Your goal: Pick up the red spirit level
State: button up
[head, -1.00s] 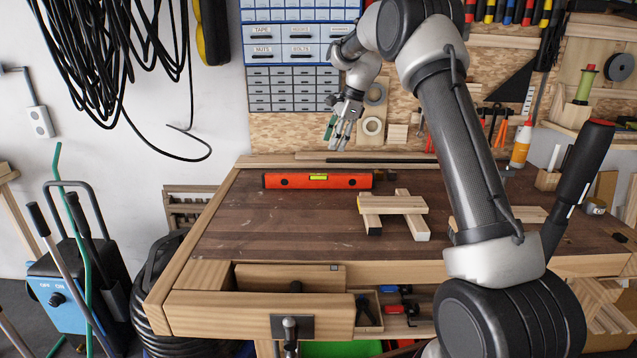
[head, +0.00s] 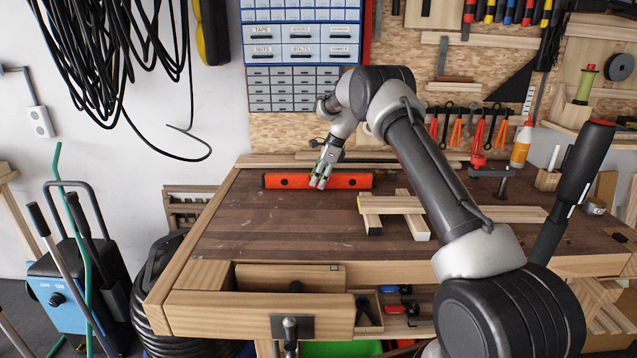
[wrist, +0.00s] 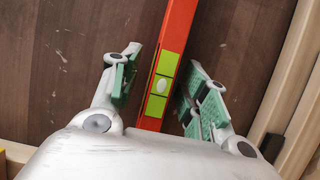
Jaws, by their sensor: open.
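The red spirit level (head: 345,181) lies along the back of the workbench top, left of centre. In the wrist view the red spirit level (wrist: 176,40) runs between my two fingers, with its yellow-green vial window (wrist: 163,82) in the middle. My gripper (head: 320,182) is at the level's middle and hides its vial in the head view. In the wrist view my gripper (wrist: 160,95) is open, with green-padded fingers on either side of the level and a visible gap on each side.
A small stack of wooden pieces (head: 392,205) lies right of the level on the bench. A raised wooden strip (head: 285,160) runs along the bench's back edge. The left front of the bench top is clear.

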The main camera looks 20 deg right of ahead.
grip_shut()
dwell(0.3)
